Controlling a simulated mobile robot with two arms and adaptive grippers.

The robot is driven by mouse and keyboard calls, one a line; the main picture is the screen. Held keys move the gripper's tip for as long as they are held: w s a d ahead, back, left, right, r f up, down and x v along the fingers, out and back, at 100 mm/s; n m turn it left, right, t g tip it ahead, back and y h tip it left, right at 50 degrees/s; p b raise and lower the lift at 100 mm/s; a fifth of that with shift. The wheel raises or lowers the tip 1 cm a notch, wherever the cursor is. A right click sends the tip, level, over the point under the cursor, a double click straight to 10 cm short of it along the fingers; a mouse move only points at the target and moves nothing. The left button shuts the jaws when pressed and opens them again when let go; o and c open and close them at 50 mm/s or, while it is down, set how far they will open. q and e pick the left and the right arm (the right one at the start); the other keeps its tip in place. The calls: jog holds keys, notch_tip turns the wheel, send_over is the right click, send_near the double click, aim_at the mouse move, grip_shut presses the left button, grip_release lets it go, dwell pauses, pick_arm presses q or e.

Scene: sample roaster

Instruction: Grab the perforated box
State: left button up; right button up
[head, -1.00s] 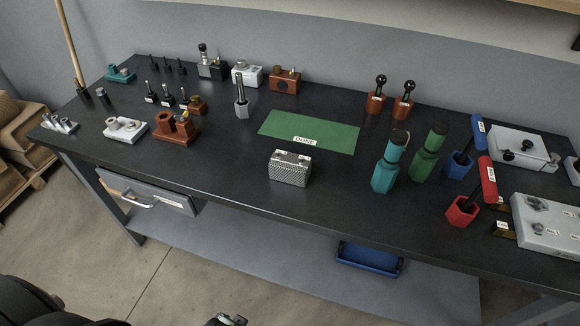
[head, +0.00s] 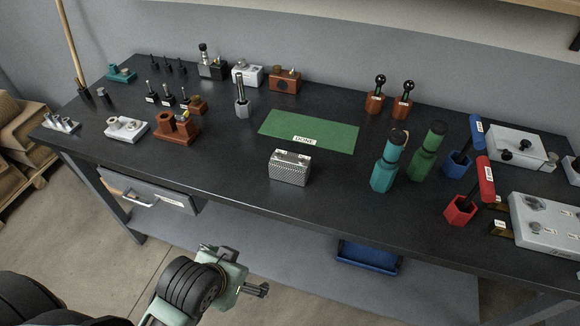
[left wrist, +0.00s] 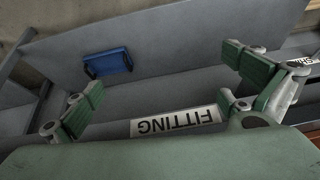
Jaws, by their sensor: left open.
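The perforated box (head: 289,171), a small silvery case with a dotted surface and a lid, sits upright on the dark bench top near its front edge. In the head view my left gripper (head: 257,290) is low in front of the bench, below and to the left of the box and apart from it. In the left wrist view my left gripper (left wrist: 168,88) has its two green-padded fingers spread wide with nothing between them. The box does not show in the left wrist view. My right gripper is not in view.
A green mat (head: 330,135) lies behind the box. Teal (head: 385,172) and green bottle-like tools stand to its right, a brown block (head: 176,128) to its left. A drawer (head: 150,190) hangs under the bench. A blue tray (head: 369,257) sits on the lower shelf.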

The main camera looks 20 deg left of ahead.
pick_arm(q)
jog(key=w+r+t, duration=0.1)
jog(key=w, duration=0.3)
jog(key=w+r+t, duration=0.2)
jog(key=w, duration=0.2)
jog(key=w+d+r+n+t, duration=0.1)
jog(key=w+t, duration=0.1)
jog(key=w, duration=0.2)
jog(key=shift+w+d+r+y, duration=0.1)
jog(key=shift+w+r+y, duration=0.1)
jog(key=shift+w+y, duration=0.1)
jog(key=t+h, duration=0.1)
jog(key=t, duration=0.3)
send_near(286, 170)
jog(key=x, duration=0.4)
jog(key=shift+w+d+f, duration=0.15)
jog(key=shift+d+f, duration=0.05)
jog(key=shift+d, duration=0.2)
jog(key=x, duration=0.2)
jog(key=p+x, duration=0.1)
jog(key=x, duration=0.3)
jog(key=shift+w+a+r, duration=0.1)
jog(key=shift+a, duration=0.25)
jog(key=shift+w+f, duration=0.25)
jog(key=shift+w, duration=0.3)
jog(key=shift+s, duration=0.1)
jog(key=shift+c, duration=0.5)
jog(key=c, duration=1.5)
jog(key=shift+r, duration=0.1)
